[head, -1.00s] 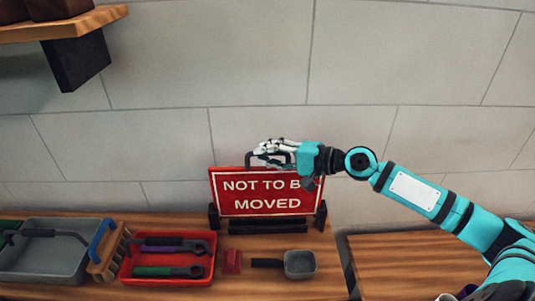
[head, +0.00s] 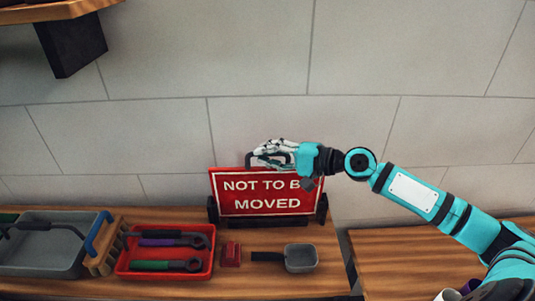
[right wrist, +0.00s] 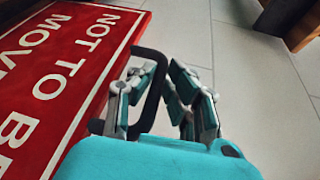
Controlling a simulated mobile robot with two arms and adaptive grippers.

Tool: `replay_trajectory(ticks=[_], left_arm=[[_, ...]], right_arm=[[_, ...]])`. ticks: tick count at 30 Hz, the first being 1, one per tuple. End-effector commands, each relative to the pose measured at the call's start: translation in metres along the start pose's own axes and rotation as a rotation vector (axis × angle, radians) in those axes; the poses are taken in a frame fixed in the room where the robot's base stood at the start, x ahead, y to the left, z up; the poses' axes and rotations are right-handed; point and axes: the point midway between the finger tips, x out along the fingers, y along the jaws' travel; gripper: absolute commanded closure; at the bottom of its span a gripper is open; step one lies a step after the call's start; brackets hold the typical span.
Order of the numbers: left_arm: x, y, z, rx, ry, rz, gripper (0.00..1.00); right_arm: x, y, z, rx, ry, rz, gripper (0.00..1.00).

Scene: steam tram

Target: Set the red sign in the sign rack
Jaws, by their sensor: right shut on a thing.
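The red sign (head: 262,203) reads NOT TO BE MOVED and has a dark handle on top. It stands upright between the dark end posts of the sign rack (head: 321,209) on the bench; whether its lower edge rests on the rack cannot be told. My right gripper (head: 270,152) is shut on the sign's handle. In the right wrist view the sign (right wrist: 60,75) fills the left side, and the dark handle (right wrist: 153,95) passes between the fingers of my right gripper (right wrist: 165,90). My left gripper is not in view.
A red tray (head: 205,264) with wrenches, a grey tray (head: 40,262) and a wooden rack (head: 106,252) stand left on the bench. A small red block (head: 230,254) and a grey scoop (head: 299,258) lie in front of the sign. A shelf (head: 55,12) overhangs upper left.

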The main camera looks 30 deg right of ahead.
Motion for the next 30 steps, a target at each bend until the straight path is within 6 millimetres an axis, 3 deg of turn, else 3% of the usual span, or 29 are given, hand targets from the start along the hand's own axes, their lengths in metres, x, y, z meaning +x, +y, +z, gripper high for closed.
replay_trajectory(ticks=[11, 30], left_arm=[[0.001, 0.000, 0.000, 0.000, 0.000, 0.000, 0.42], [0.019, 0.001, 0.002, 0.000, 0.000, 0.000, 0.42]], right_arm=[[0.000, -0.001, 0.000, -0.002, 0.001, -0.004, 1.00], [0.004, 0.022, -0.003, -0.001, 0.001, -0.004, 1.00]])
